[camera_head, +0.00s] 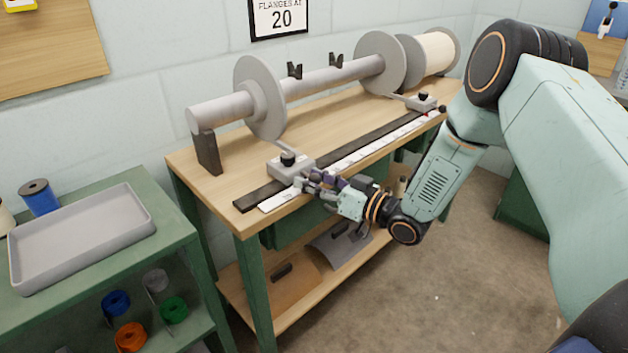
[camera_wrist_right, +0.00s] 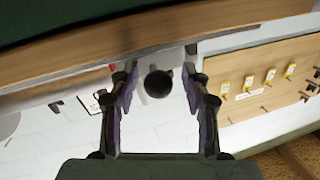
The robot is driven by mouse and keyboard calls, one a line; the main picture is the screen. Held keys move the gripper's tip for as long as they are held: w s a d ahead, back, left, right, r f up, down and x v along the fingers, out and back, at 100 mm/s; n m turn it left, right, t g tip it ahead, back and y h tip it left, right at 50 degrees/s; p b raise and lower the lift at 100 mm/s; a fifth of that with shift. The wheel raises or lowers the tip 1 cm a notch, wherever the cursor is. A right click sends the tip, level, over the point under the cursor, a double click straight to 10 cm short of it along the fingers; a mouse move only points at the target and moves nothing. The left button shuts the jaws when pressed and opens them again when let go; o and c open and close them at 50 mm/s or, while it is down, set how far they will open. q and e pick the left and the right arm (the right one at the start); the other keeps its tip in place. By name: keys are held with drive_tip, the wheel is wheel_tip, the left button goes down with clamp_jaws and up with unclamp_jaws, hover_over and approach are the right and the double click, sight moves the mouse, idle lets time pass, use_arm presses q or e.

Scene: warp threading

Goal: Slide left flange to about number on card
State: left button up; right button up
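The left flange (camera_head: 263,105) is a grey disc on the horizontal grey beam. A thin arm joins it to a pale slider block with a black knob (camera_head: 288,159) at the left part of the white ruler (camera_head: 352,157). The card (camera_head: 281,18) on the wall reads "FLANGES AT 20". My right gripper (camera_head: 311,181) is at the front side of this block. In the right wrist view its two fingers (camera_wrist_right: 161,95) are apart, with a dark round knob (camera_wrist_right: 158,84) showing between them; contact cannot be told. My left gripper is not in view.
The right flange (camera_head: 381,65) and its slider (camera_head: 422,102) are farther right on the wooden bench (camera_head: 225,185). A dark rail (camera_head: 258,194) runs beside the ruler. A grey tray (camera_head: 80,238) stands on a green cart at left. Open floor lies at front right.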

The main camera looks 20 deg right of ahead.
drive_tip(key=v, duration=1.1)
drive_tip(key=shift+s+d, duration=0.25)
drive_tip(key=shift+s, duration=0.1)
drive_tip(key=shift+f, duration=0.1)
idle(0.4)
